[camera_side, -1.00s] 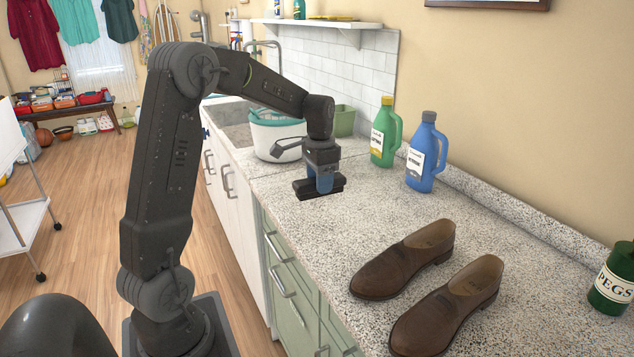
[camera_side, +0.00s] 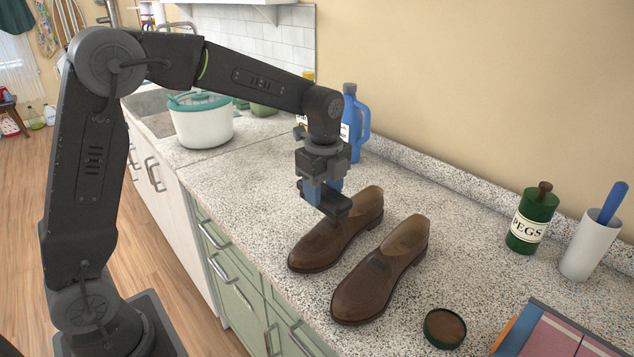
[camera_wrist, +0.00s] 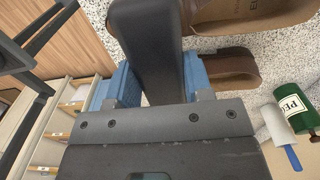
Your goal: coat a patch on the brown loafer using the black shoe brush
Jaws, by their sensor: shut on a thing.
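Two brown loafers stand side by side on the speckled counter, the left one (camera_side: 322,245) and the right one (camera_side: 365,290) in the side view. A darker area shows on the top of each. My gripper (camera_side: 322,190) has blue fingers shut on the black shoe brush (camera_side: 338,206). The brush is over the left loafer, near its opening; whether it touches cannot be told. In the wrist view the brush (camera_wrist: 150,45) fills the middle between the blue fingers, and parts of both loafers (camera_wrist: 235,75) show behind it.
An open round tin of brown polish (camera_side: 444,327) is in front of the right loafer. A green pegs jar (camera_side: 530,222) and a white cup (camera_side: 590,248) with a blue-handled item stand right. A blue bottle (camera_side: 352,125) and white pot (camera_side: 202,125) are behind.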

